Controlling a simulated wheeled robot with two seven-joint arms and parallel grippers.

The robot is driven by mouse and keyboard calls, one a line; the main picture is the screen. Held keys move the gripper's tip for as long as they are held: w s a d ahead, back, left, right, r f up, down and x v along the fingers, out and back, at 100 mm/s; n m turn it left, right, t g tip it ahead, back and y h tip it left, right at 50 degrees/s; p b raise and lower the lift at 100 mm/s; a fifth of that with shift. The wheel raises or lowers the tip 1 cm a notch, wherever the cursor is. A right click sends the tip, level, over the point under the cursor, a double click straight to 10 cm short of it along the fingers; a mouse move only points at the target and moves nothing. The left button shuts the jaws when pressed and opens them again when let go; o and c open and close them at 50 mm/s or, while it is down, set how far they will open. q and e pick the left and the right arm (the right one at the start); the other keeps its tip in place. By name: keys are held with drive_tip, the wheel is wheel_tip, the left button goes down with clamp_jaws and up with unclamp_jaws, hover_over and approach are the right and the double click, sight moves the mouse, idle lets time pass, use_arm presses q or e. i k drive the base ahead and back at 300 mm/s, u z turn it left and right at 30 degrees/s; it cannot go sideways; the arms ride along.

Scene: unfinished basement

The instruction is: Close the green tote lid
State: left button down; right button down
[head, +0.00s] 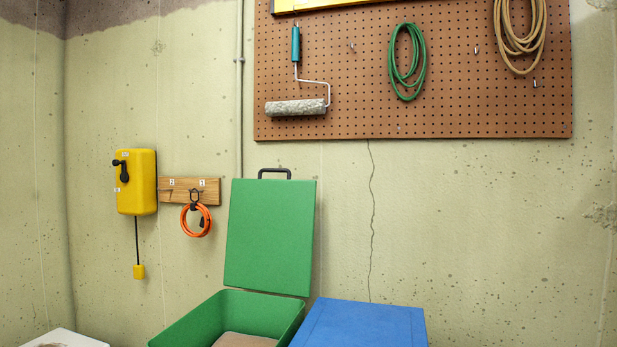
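The green tote (190,325) stands at the bottom centre of the head view, its lower part cut off by the frame edge. Its green lid (270,235) is open and stands nearly upright at the back of the tote, in front of the wall. A dark handle (274,171) sits on the lid's top edge. Something flat and brown (243,340) shows inside the tote. Neither of my grippers is in view.
A blue box or lid (362,324) stands just right of the tote. A pale box (65,338) is at bottom left. A yellow wall box (137,182), an orange coil (195,220) on a wooden rail and a pegboard (460,100) hang on the wall.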

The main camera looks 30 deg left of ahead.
sight(269, 243)
drive_tip(key=z, duration=2.95)
drive_tip(key=k, duration=2.15)
drive_tip(key=u, duration=2.2)
